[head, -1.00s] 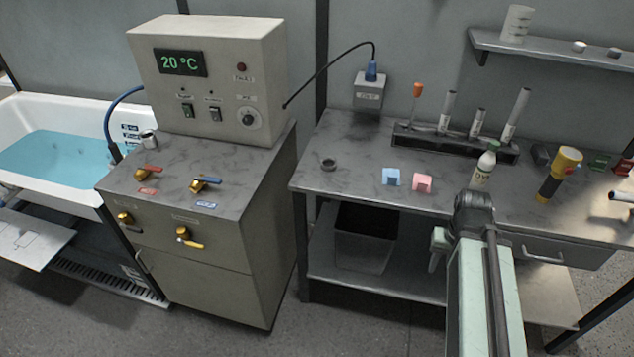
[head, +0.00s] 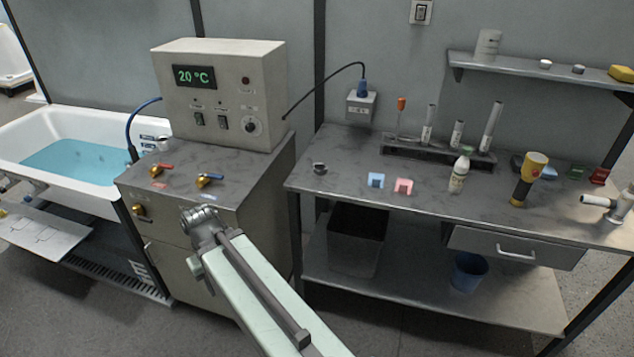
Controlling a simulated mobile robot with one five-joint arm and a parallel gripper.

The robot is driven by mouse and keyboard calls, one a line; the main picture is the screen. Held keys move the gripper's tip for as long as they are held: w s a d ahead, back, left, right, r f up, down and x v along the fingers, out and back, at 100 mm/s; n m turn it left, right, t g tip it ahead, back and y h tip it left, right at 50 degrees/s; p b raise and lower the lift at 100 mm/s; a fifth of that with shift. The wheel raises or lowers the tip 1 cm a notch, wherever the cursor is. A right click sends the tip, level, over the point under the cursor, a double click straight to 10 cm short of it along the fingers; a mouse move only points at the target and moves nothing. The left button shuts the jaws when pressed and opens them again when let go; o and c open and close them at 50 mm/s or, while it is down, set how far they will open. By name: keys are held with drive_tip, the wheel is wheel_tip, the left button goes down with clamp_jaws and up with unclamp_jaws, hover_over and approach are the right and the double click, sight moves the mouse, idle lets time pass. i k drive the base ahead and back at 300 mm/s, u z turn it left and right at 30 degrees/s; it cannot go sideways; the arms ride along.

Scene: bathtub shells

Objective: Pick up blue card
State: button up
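The blue card (head: 376,180) is a small light-blue piece with a notch on its lower side. It stands near the front of the grey workbench (head: 335,165), just left of a similar pink card (head: 403,187). Nothing touches the blue card. My arm reaches up from the bottom of the view and its visible joint is in front of the control cabinet, well to the left of the card. My gripper itself does not show.
A white bottle (head: 460,172), a yellow-and-black torch (head: 528,180) and a tube rack (head: 425,153) stand on the bench. A control cabinet (head: 265,190) with taps is at left, beside a bathtub (head: 85,118). The bench's left part is mostly clear around a small dark ring (head: 319,168).

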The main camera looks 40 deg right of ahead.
sight(375, 180)
drive_tip(key=u, duration=0.25)
drive_tip(key=i, duration=1)
